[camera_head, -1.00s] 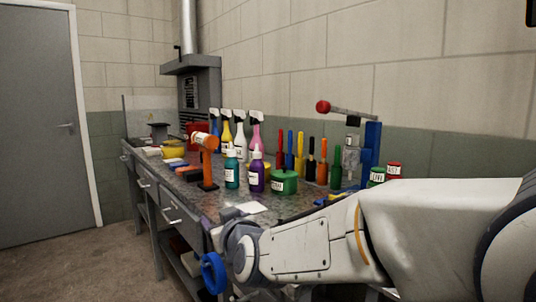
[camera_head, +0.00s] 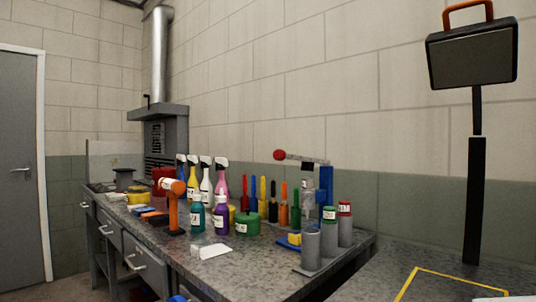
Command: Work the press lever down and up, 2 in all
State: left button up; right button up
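The press stands at the right end of the long workbench, near the wall. It has a blue upright (camera_head: 326,181) and a grey head. Its lever (camera_head: 302,158) sticks out to the left near the top, close to level, and ends in a red knob (camera_head: 280,155). Nothing touches the lever or knob. The foot of the press is partly hidden by grey cylinders in front. Neither of my grippers can be made out in this view.
Grey cylinders (camera_head: 311,246), some with coloured tops, stand before the press. Several coloured-handled tools, spray bottles (camera_head: 221,181) and an orange mallet (camera_head: 174,190) crowd the long workbench (camera_head: 240,274). A second surface with yellow lines and a dark lamp-like stand (camera_head: 474,190) is at right.

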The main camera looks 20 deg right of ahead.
aim_at(307, 163)
jog(key=u, duration=0.95)
jog(key=i, duration=0.35)
jog(key=z, duration=1.2)
